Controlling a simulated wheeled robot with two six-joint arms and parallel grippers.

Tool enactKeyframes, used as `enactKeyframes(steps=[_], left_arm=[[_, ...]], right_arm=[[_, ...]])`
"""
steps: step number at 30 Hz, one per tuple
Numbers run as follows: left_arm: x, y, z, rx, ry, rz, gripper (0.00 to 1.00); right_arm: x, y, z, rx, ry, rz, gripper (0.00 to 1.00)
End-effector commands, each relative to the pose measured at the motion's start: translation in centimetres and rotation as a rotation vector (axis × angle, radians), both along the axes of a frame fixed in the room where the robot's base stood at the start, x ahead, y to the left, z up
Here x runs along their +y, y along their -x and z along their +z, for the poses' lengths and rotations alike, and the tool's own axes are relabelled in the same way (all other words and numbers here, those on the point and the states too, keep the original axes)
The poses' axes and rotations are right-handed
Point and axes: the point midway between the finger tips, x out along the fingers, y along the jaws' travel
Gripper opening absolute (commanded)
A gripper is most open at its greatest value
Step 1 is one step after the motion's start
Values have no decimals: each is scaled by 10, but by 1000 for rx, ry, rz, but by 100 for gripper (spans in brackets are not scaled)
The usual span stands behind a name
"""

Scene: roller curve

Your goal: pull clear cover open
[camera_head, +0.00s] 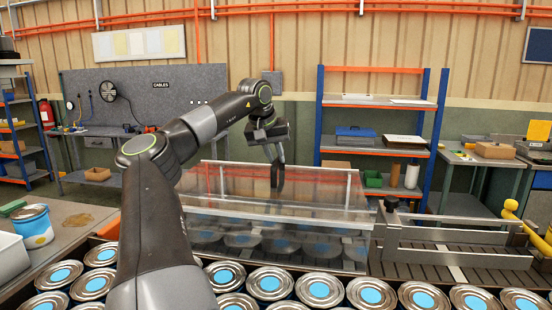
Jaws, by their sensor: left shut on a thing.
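The clear cover (320,222) is a see-through panel over the conveyor in the middle of the view, with a pale top edge and metal side edges. Several cans show blurred through it. My left arm comes in from the lower left and arches over to the cover. My left gripper (277,175) points down at the cover's upper part and is shut on it. The exact gripped spot is small and dark, so I cannot tell whether it is a handle or the edge. My right gripper is out of view.
Several cans with blue tops (321,289) stand packed along the front of the conveyor. Metal guide rails (455,254) run to the right of the cover. A yellow knob-ended part (511,206) is at far right. A blue-and-white can (32,226) stands on the left table.

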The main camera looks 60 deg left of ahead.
Motion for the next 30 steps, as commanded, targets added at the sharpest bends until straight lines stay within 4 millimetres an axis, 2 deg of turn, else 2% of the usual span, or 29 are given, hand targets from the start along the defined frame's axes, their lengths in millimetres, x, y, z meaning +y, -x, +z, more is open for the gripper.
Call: enactKeyframes(steps=[10, 11, 15, 25, 30], left_arm=[[2, 1, 2, 1, -6, 6, 0], [2, 1, 2, 1, -6, 6, 20], [2, 1, 1, 0, -4, 4, 38], [1, 2, 3, 1, -3, 2, 38], [-3, 10, 22, -2, -5, 4, 38]], right_arm=[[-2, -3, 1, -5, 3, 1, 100], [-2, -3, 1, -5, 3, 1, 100], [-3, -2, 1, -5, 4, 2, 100], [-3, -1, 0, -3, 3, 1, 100], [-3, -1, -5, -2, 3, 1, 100]])
